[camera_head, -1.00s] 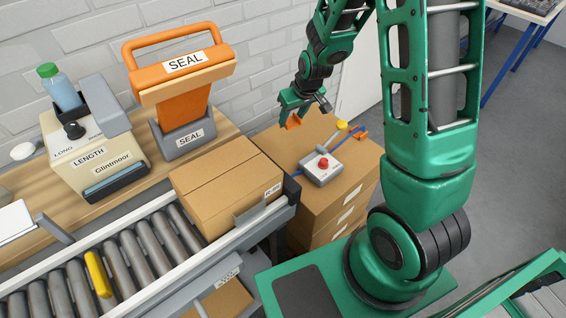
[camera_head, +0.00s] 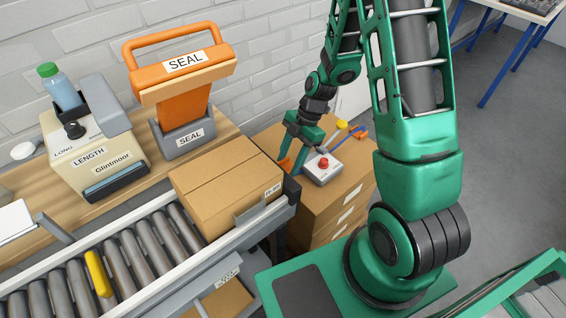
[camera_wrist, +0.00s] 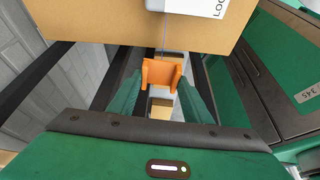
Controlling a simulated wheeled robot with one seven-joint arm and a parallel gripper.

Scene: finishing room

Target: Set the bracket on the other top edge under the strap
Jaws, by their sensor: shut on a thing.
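My gripper (camera_head: 291,164) is shut on an orange angled bracket (camera_head: 285,165). The bracket also shows between the fingers in the wrist view (camera_wrist: 160,74). My gripper holds it at the left top edge of the carton stack (camera_head: 335,205), beside the grey strap tool (camera_head: 322,172) with a red button. In the wrist view a thin blue strap (camera_wrist: 164,38) runs from the carton toward the bracket; I cannot tell whether the bracket touches carton or strap. A second orange bracket (camera_head: 361,133) sits at the stack's right top edge, by the blue strap (camera_head: 348,136).
A closed carton (camera_head: 226,188) on the roller conveyor (camera_head: 150,243) stands just left of the stack. Grey floor lies open at the right.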

